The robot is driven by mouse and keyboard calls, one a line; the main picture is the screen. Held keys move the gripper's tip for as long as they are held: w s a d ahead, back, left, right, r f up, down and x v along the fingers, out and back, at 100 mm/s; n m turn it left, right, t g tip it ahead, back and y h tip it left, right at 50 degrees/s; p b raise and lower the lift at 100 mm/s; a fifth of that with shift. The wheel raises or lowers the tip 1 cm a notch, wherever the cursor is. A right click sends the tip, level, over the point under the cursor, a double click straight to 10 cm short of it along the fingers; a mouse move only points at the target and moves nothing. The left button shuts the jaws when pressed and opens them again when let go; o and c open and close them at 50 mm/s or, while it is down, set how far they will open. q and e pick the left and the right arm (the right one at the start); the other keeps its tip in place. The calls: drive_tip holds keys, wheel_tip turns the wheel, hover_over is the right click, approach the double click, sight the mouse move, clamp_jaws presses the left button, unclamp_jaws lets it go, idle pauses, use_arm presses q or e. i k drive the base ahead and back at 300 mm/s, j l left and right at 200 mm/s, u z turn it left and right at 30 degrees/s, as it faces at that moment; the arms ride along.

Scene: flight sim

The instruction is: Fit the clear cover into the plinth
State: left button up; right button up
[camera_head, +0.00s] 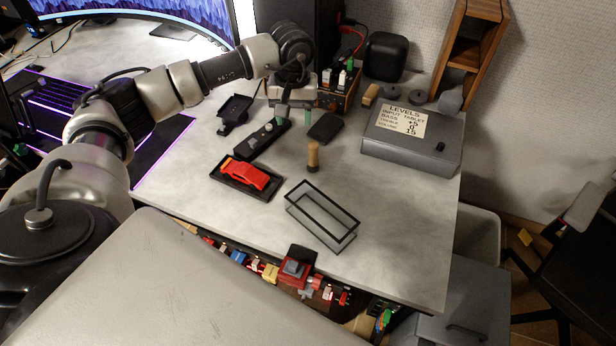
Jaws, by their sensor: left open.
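The clear cover (322,216), a glass-like box with dark edges, lies on the table right of the plinth. The plinth (228,184) is a flat black base with a red model car (245,174) on it. Cover and plinth are apart. My left gripper (294,112) is open over the back of the table, beyond the cover and plinth, near a black oblong device. Whether anything is between its fingers is too small to tell. My right gripper is not in view.
A grey metal box (412,140) with a levels note stands at the back right. A black oblong device (262,139), a dark flat item (325,127) and a wooden cylinder (313,158) lie behind the cover. The table's right front (400,240) is clear.

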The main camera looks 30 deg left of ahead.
sight(264, 195)
drive_tip(key=u, duration=0.8)
